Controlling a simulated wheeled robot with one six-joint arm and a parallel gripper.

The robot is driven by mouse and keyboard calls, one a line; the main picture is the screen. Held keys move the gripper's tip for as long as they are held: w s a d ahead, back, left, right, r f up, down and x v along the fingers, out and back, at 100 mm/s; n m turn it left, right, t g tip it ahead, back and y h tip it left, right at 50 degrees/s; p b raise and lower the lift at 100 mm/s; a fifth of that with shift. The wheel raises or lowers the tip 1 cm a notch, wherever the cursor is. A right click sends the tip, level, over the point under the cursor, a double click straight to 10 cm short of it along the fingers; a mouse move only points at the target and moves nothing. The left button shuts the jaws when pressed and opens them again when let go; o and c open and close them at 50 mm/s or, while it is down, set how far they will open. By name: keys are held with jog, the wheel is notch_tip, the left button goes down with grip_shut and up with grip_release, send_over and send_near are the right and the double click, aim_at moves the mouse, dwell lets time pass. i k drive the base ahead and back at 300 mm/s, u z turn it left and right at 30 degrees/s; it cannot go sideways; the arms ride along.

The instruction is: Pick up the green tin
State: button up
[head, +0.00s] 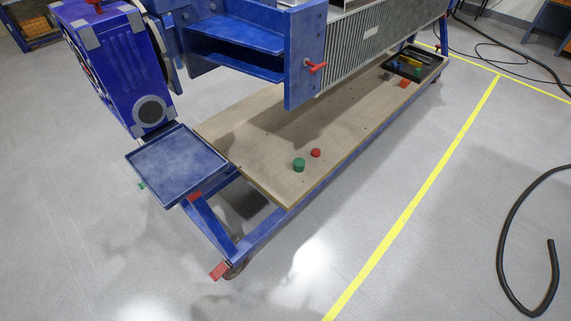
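The green tin (299,165) is a small upright cylinder. It stands on the wooden board (255,172) low on the blue jig frame, towards the board's near end. A smaller, lower red round thing (316,153) sits just behind it to the right, with a small gap between them. Nothing covers the green tin in the head view. My gripper is not in this view.
The blue jig (305,60) overhangs the board's far side. An empty blue tray (176,165) is at the left end. A black tray (413,65) with several items sits at the far right. Black cables (503,245) lie on the otherwise open floor.

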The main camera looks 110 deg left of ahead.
aim_at(299, 163)
jog(key=u, duration=3.3)
jog(key=i, duration=0.5)
jog(key=z, duration=0.05)
jog(key=k, duration=0.5)
jog(key=z, duration=1.8)
jog(key=i, duration=2.75)
jog(key=u, duration=1)
